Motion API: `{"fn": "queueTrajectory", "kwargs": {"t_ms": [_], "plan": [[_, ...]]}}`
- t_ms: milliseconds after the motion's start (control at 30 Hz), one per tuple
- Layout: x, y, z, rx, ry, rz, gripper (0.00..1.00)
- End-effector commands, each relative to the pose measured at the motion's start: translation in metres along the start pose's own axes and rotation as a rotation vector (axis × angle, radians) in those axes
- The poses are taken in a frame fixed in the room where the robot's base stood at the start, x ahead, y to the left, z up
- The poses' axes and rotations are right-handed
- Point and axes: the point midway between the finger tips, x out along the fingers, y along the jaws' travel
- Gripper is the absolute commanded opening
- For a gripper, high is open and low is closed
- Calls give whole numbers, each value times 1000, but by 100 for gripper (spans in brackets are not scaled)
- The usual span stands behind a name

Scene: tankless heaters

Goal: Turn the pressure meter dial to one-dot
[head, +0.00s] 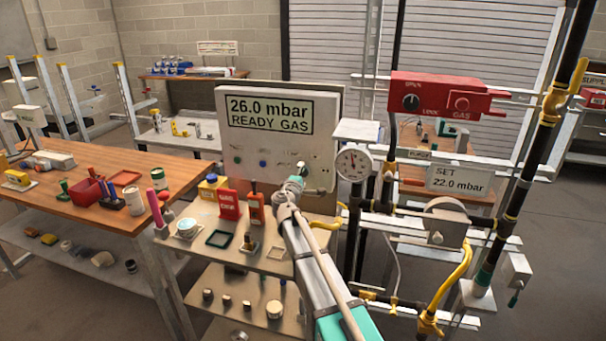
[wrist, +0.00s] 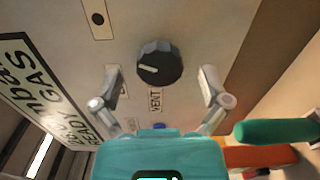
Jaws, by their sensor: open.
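The pressure meter (head: 280,135) is a pale panel whose display reads "26.0 mbar READY GAS". A small plate with one black dot (wrist: 97,19) lies up and left of the dial. A "VENT" label (wrist: 155,99) is below the dial. My gripper (wrist: 160,76) is open, with one finger on each side of the dial and a visible gap to both. In the head view my gripper (head: 297,182) is at the panel's lower right and hides part of it.
A round gauge (head: 353,162) and black and yellow pipes stand right of the panel. A red gas box (head: 440,97) is above them. A metal shelf (head: 190,208) with small items is below the panel. A wooden workbench (head: 90,210) is at the left.

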Motion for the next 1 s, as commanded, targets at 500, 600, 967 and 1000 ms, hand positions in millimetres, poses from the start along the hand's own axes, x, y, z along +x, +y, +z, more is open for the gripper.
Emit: {"fn": "queueTrajectory", "kwargs": {"t_ms": [500,600,967,1000], "plan": [[-81,0,1,0,1,0,96],[-91,0,1,0,0,0,96],[-102,0,0,0,0,0,96],[-102,0,0,0,0,0,96]]}}
